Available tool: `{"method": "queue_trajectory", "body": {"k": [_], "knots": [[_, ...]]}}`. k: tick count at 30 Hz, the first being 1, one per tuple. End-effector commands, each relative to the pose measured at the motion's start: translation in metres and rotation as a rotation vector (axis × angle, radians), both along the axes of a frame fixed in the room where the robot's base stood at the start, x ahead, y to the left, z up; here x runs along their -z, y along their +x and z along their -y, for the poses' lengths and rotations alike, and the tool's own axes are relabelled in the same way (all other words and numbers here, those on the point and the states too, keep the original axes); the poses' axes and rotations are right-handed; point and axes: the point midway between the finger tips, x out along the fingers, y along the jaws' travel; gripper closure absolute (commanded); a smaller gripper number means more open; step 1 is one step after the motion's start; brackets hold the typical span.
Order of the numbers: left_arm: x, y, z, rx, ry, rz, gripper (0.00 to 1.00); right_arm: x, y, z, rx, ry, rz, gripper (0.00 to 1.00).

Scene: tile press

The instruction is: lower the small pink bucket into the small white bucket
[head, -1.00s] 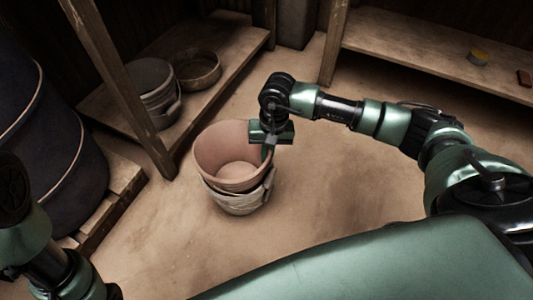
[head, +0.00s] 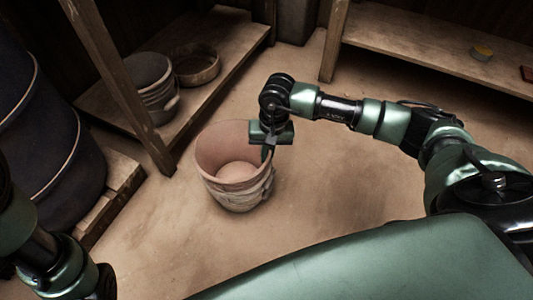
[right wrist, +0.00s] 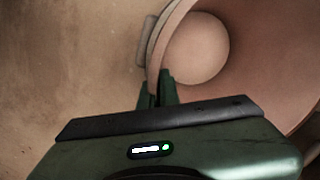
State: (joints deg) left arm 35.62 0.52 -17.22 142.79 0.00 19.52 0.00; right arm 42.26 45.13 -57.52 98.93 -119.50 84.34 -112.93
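The small pink bucket (head: 216,149) stands nearly upright inside the small white bucket (head: 242,199) on the floor. The pink upper wall and rim show above the white bucket, whose side looks pale and worn. My right gripper (head: 267,152) is at the right side of the pink rim. In the right wrist view the fingers (right wrist: 157,92) are shut on the wall of the pink bucket (right wrist: 262,58), whose inside and round bottom show empty. The lower outside of the pink bucket is hidden by the white one. Only part of my left arm shows; its gripper is out of view.
A low wooden shelf (head: 205,101) at the upper left holds a grey bucket (head: 150,77) and a round pan (head: 197,67). Dark barrels (head: 62,150) stand at the left. Another shelf (head: 420,38) is at the upper right. Floor right of the buckets is clear.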

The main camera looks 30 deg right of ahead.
Motion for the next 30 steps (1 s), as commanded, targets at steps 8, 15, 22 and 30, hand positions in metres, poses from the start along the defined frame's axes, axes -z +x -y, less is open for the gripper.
{"method": "queue_trajectory", "body": {"k": [8, 15, 22, 30], "knots": [[-0.001, -0.002, -0.001, 0.000, -0.002, 0.006, 0.16, -0.001, 0.001, 0.000, 0.000, 0.001, 0.003, 0.84], [0.000, -0.002, -0.001, 0.001, -0.003, 0.007, 0.16, 0.000, 0.000, 0.000, 0.000, 0.001, 0.001, 0.72], [-0.006, -0.003, -0.001, 0.003, -0.005, 0.011, 0.16, -0.011, 0.000, 0.001, 0.000, -0.001, 0.001, 0.72], [0.003, 0.031, -0.003, 0.006, -0.011, -0.098, 0.16, -0.058, -0.002, 0.006, 0.000, -0.001, 0.003, 0.72]]}}
